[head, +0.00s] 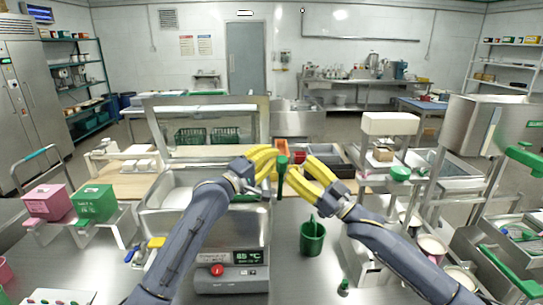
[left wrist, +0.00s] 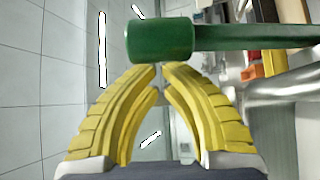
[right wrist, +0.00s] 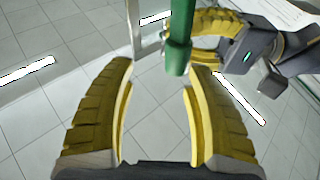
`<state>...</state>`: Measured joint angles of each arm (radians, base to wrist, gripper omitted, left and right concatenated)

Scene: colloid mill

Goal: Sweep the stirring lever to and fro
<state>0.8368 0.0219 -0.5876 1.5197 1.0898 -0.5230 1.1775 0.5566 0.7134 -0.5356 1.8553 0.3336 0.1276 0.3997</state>
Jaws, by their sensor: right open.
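The stirring lever (head: 282,168) is a green upright rod with a thicker green end, at the centre of the head view. In the left wrist view its green end (left wrist: 160,40) lies across the picture just beyond my left fingertips. In the right wrist view the green lever (right wrist: 179,35) hangs from the top edge, near the right-hand fingertip. My left gripper (head: 275,156) has its yellow fingertips together beside the lever; whether they touch it I cannot tell. My right gripper (head: 296,167) is open and empty on the lever's right side, its fingers pointing towards it.
A control box with a temperature display (head: 232,271) and red button stands below my left arm. A green cup (head: 312,240) stands on the steel table to the right. Pink (head: 48,202) and green (head: 95,203) boxes are at left. A steel rack (head: 390,125) stands right.

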